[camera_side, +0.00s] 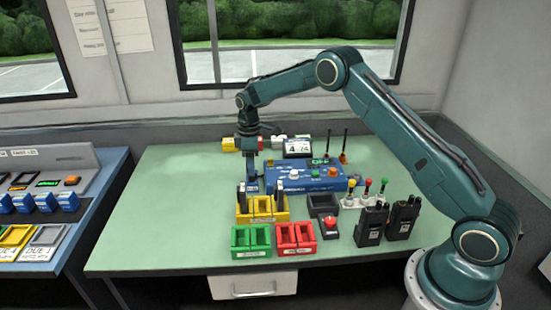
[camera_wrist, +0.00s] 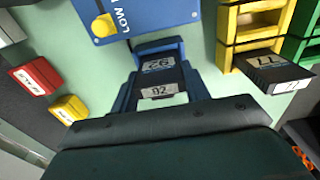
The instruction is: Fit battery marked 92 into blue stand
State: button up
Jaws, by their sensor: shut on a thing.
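The battery marked 92 (camera_wrist: 158,72) is dark with pale labels and sits in front of my gripper in the wrist view. My gripper (camera_side: 249,163) is shut on it, pointing down. The blue stand (camera_wrist: 159,44) shows as a blue rim beyond the battery, with blue sides running along both sides of it. In the side view the blue stand (camera_side: 254,186) is directly below my gripper. The battery is lined up with the stand; I cannot tell how deep it sits. In the side view my gripper mostly hides it.
A yellow stand (camera_side: 263,215) with dark batteries stands close in front; one battery (camera_wrist: 272,72) seems marked 11. A blue box (camera_side: 318,180) is close to the right. Green (camera_side: 251,252) and red (camera_side: 296,247) stands and radios (camera_side: 371,222) are nearer the front. The table's left is clear.

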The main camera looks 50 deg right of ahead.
jog(key=shift+f, duration=0.1)
jog(key=o, duration=1.4)
jog(key=shift+o, duration=0.2)
jog(key=shift+r, duration=0.2)
jog(key=shift+r, duration=3.4)
